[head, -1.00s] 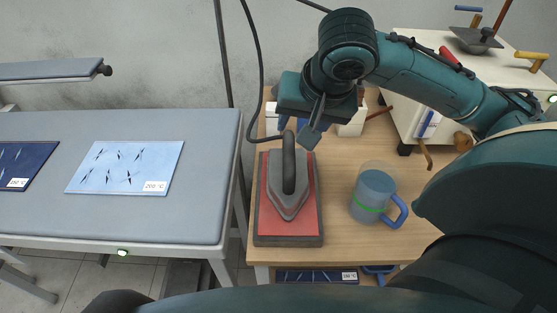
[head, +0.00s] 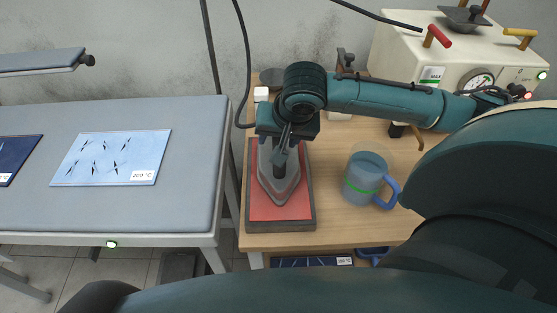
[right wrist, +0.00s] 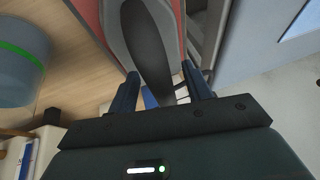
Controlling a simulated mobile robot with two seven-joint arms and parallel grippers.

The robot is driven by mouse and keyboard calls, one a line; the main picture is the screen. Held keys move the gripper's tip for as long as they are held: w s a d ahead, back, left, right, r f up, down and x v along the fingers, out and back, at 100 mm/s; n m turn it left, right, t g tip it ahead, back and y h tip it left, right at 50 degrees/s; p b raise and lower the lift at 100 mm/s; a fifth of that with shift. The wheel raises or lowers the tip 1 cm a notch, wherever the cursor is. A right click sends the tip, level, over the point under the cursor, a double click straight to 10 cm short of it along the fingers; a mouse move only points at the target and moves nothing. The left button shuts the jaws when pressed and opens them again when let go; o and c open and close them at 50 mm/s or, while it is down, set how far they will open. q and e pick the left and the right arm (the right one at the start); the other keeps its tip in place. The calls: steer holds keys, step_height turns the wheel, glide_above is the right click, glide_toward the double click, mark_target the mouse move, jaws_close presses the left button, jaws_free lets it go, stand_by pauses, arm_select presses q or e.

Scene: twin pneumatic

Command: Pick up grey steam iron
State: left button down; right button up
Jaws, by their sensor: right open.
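The grey steam iron (head: 279,189) rests on a red pad with a dark edge (head: 283,210) on the wooden table. Its dark handle shows in the right wrist view (right wrist: 148,45). My right gripper (head: 283,155) is over the iron from above, its body hiding the rear of the iron in the head view. In the right wrist view my right gripper (right wrist: 163,82) is open, with one finger on each side of the handle's near end. I cannot tell whether the fingers touch it. My left gripper is not in view.
A blue-handled jug (head: 366,180) stands right of the pad. A cream machine with a gauge (head: 450,65) stands at the back right. A grey padded ironing board (head: 190,190) with a light blue cloth (head: 110,158) is at the left. A dark cord hangs behind the pad.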

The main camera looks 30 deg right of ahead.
steer(key=shift+f, duration=0.1)
jaws_close()
stand_by(0.5)
stand_by(0.8)
steer(key=shift+w+r, duration=0.2)
steer(key=shift+r, duration=0.05)
